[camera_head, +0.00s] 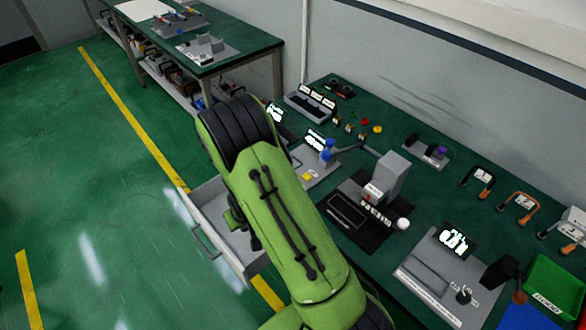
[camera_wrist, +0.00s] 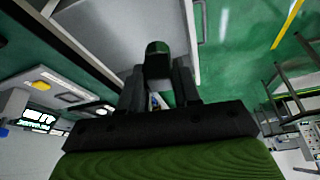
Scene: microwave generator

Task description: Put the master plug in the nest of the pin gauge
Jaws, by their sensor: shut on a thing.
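In the wrist view, my gripper (camera_wrist: 158,80) is shut on a dark cylinder with a green top (camera_wrist: 157,58), apparently the master plug. It is held near the pale open drawer (camera_wrist: 145,22). The pin gauge is not clearly identifiable. One bench unit with a lit display (camera_head: 456,240) has a flat grey base and a small dark post. Another grey unit (camera_head: 318,168) carries a blue part and a display. I cannot make out a nest on either.
The open drawer also shows in the head view (camera_head: 218,218), sticking out from the green bench (camera_head: 400,118). A grey upright block on a black base (camera_head: 392,175) stands mid-bench. A green bin (camera_head: 555,285) is at the far right. The floor at left is clear.

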